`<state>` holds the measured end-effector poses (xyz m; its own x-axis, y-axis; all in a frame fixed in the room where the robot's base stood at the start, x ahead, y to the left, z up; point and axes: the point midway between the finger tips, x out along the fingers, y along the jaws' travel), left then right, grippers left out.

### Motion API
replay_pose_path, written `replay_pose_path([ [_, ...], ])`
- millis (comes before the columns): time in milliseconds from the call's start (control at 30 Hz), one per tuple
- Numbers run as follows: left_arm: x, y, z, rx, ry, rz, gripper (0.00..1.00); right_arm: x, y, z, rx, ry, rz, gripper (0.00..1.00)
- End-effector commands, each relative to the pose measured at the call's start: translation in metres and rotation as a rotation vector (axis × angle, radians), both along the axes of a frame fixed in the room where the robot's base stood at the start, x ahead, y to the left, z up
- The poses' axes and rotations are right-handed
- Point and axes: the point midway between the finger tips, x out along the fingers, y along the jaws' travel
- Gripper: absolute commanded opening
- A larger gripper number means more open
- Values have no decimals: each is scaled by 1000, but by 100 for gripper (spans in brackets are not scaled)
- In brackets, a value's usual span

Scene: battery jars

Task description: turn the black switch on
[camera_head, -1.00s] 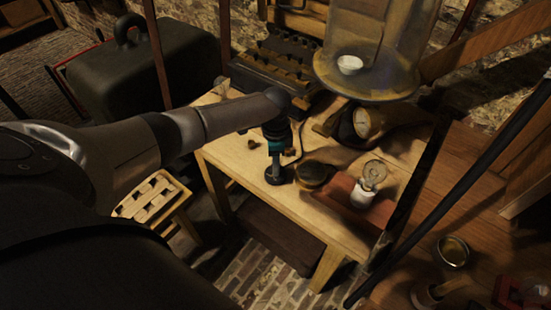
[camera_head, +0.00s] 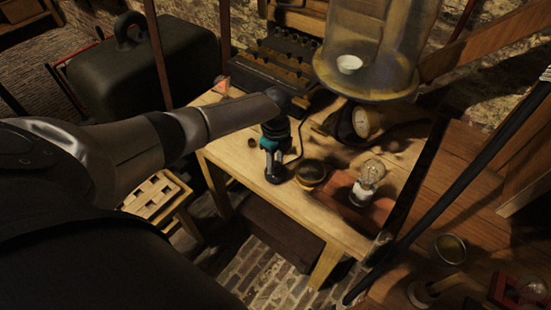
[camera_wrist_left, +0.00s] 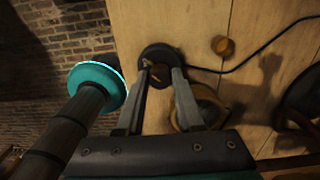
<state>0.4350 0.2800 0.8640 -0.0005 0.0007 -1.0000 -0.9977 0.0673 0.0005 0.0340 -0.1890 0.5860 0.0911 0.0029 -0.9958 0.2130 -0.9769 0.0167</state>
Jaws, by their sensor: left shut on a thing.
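The black switch (camera_wrist_left: 160,54) has a round dark base on the light wooden table (camera_head: 320,222). In the left wrist view its middle part is between the fingertips of my left gripper (camera_wrist_left: 158,72), which is shut on it. In the head view my left gripper (camera_head: 275,170) points down at the near left part of the table. The gripper hides much of the switch there. I cannot make out the switch's setting. My right gripper is not in view.
A clear bulb (camera_head: 371,172) stands on a white holder right of the gripper. A round brass-rimmed thing (camera_head: 311,172) is close beside the gripper. A small round knob (camera_wrist_left: 222,45) and a dark cable lie nearby. A large glass jar (camera_head: 370,45) stands behind.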

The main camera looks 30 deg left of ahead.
Motion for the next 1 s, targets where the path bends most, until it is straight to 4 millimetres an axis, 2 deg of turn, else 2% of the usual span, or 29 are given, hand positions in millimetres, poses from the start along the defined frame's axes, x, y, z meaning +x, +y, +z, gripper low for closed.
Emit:
replay_pose_path([
  [533,1,-2,1,-4,-2,-29,0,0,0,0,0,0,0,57],
  [567,1,-2,1,-4,-2,-29,37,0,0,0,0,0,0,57],
  [800,0,-1,0,-3,-1,-28,64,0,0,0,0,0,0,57],
  [1000,0,-1,0,-1,-1,-27,66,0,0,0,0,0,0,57],
])
